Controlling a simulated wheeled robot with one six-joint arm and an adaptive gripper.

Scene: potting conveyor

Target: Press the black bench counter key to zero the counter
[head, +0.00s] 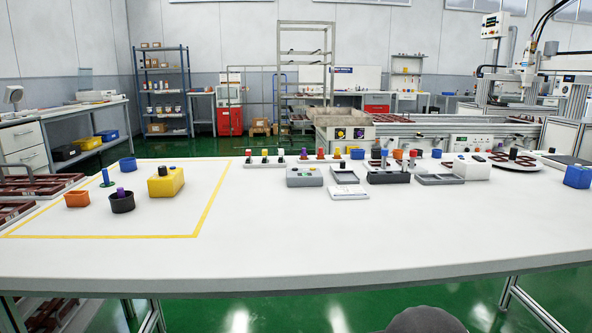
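I cannot tell for sure which part is the counter key. A white box (472,170) stands toward the back right of the white bench, with a small dark piece (478,158) on its top. A grey box (304,178) with small buttons or lights on its face stands left of the bench's middle. A yellow block (165,183) with a black top piece (161,170) stands inside the taped area at left. No counter reading is legible. My gripper is not in view. A dark rounded shape at the bottom edge may be part of me.
The white bench (300,235) is clear across its front. Trays and small coloured parts line its back. Yellow tape (213,205) outlines an area at left with an orange bin (77,199) and a black cup (122,203). A blue bin (577,177) stands at the right edge.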

